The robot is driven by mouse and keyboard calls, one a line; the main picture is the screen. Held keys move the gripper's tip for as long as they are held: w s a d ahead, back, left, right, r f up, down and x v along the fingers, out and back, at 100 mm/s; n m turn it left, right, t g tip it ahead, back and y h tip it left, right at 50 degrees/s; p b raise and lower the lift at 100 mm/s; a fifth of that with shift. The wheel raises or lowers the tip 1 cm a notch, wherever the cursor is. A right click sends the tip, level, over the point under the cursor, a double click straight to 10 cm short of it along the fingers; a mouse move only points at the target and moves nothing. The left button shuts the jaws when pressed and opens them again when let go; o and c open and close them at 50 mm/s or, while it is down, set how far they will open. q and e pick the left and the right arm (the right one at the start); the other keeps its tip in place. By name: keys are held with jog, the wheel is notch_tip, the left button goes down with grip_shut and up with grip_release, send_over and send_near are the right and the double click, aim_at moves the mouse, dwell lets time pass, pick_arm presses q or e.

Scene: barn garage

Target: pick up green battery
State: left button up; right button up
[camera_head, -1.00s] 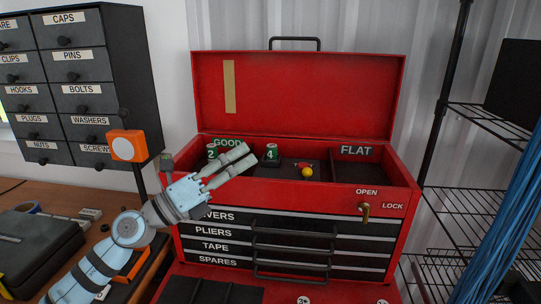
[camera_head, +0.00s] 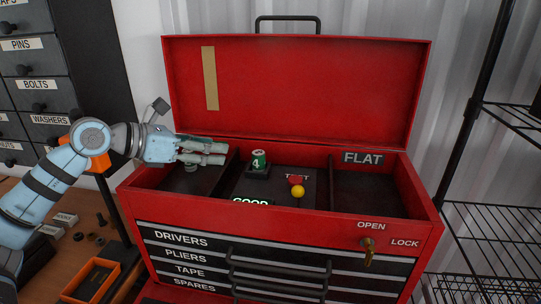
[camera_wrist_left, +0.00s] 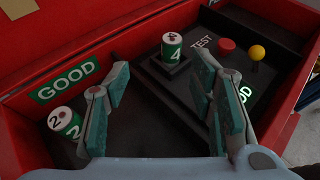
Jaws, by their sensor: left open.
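A green battery marked 4 (camera_head: 259,159), with a white top, stands upright on a small black block of the test panel (camera_head: 280,186) inside the red toolbox. In the left wrist view it (camera_wrist_left: 172,48) shows beyond and between my fingers. A second green battery marked 2 (camera_wrist_left: 65,122) is in the left compartment under the GOOD label (camera_wrist_left: 64,80); in the head view my gripper largely covers it. My left gripper (camera_head: 222,152) is open and empty above the left compartment, left of battery 4 and apart from it. My right gripper is not in view.
A red button (camera_head: 295,180) and yellow ball (camera_head: 298,192) are on the test panel, near a lit GOOD sign (camera_head: 252,201). The FLAT compartment (camera_head: 360,190) looks empty. The raised lid (camera_head: 300,90) stands behind. Black drawers (camera_head: 35,90) are left, a wire shelf (camera_head: 490,220) right.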

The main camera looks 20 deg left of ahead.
aim_at(256, 154)
pick_arm(q)
jog(key=shift+w+d+p, duration=0.85)
jog(key=shift+w+p, duration=0.15)
jog(key=shift+p, duration=0.25)
jog(key=p+x, duration=0.1)
jog(key=x, duration=0.2)
jog(key=p+x, duration=0.1)
jog(key=x, duration=0.3)
jog(key=d+p+x, duration=0.1)
jog(key=x, duration=0.2)
jog(key=shift+s+d+f+p, duration=0.1)
jog(key=shift+d+f+p, duration=0.05)
jog(key=shift+f+p, duration=0.3)
jog(key=shift+s, duration=0.15)
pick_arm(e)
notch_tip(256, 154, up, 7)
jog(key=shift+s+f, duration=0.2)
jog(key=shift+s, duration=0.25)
pick_arm(q)
jog(key=shift+c, duration=1.1)
grip_shut()
